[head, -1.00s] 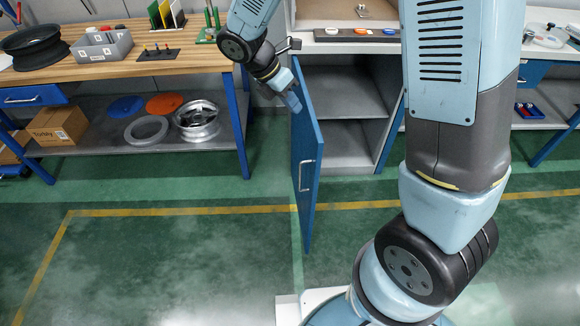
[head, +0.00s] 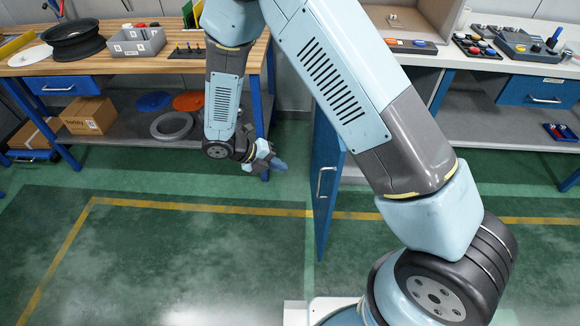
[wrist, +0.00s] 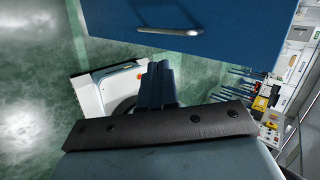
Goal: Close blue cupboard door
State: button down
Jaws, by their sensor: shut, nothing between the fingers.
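The blue cupboard door (head: 326,183) stands open in the head view, swung out toward me, with its silver handle on the left face. In the wrist view the door (wrist: 225,30) fills the upper part, its handle (wrist: 170,31) showing. My gripper (head: 277,163) is to the left of the door, apart from it, at about the height of its upper half. The gripper (wrist: 160,85) also shows in the wrist view, its fingers shut and empty. My arm hides most of the cupboard's inside.
A wooden workbench (head: 180,66) with blue legs stands on the left, with wheels and a box (head: 88,115) on its lower shelf. A white-topped bench (head: 470,60) stands on the right. The green floor in front is clear.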

jog(key=d+r+x, duration=0.1)
jog(key=r+x, duration=0.1)
jog(key=x, duration=0.9)
jog(key=shift+w+d+f, duration=0.2)
jog(key=shift+w+d, duration=0.15)
jog(key=shift+d, duration=0.25)
jog(key=shift+d, duration=0.1)
